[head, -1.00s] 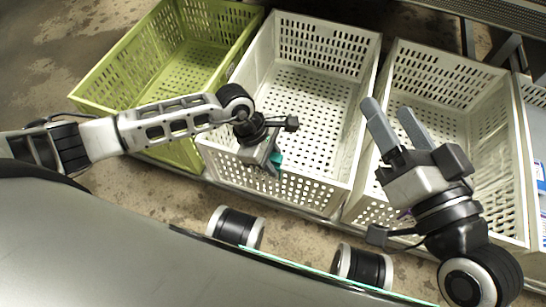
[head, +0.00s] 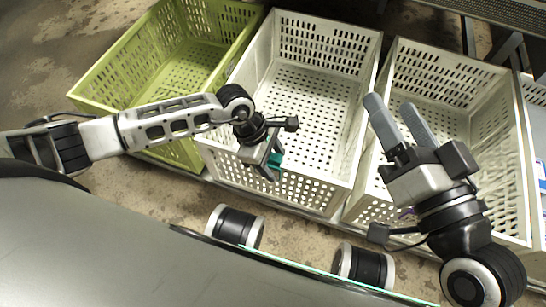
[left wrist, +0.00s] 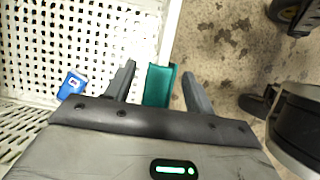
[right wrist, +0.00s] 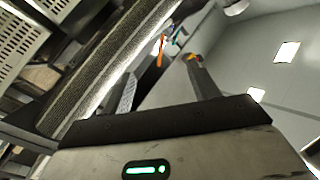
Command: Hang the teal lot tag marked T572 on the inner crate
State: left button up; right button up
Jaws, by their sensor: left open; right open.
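The teal tag (head: 275,160) is at the near wall of the middle white crate (head: 335,190). In the left wrist view the teal tag (left wrist: 158,85) lies between the spread fingers of my left gripper (left wrist: 158,88), with gaps on both sides. It meets the end of the crate's white rim (left wrist: 171,35); I cannot tell how it is hooked there. Its marking is not readable. My left gripper (head: 272,158) is open at that wall. My right gripper (head: 393,122) is open and empty above the right white crate (head: 495,150).
A green crate (head: 105,85) stands left of the middle crate. A small blue tag with a white label (left wrist: 72,84) shows in the left wrist view. Speckled floor (left wrist: 225,60) lies outside the near wall. The middle crate's interior looks clear.

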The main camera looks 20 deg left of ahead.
pick_arm(q)
jog(key=shift+f, duration=0.3)
pick_arm(e)
notch_tip(320, 180, up, 4)
jog(key=w+n+t+y, duration=0.1)
jog(key=w+n+t, duration=0.1)
jog(key=w+n, duration=0.15)
pick_arm(q)
jog(key=p+v, duration=0.4)
jog(key=v, duration=0.4)
jog(key=shift+r, duration=0.4)
jog(key=p+v, duration=0.2)
jog(key=v, duration=0.5)
jog(key=shift+a+r+p, duration=0.15)
jog(key=shift+r+p, duration=0.2)
pick_arm(e)
jog(key=s+f+m+g+h, duration=0.2)
jog(key=s+f+g, duration=0.1)
jog(key=f, duration=0.2)
jog(key=shift+s+d+g+h, duration=0.2)
jog(key=shift+g+h, duration=0.1)
jog(key=shift+h, duration=0.1)
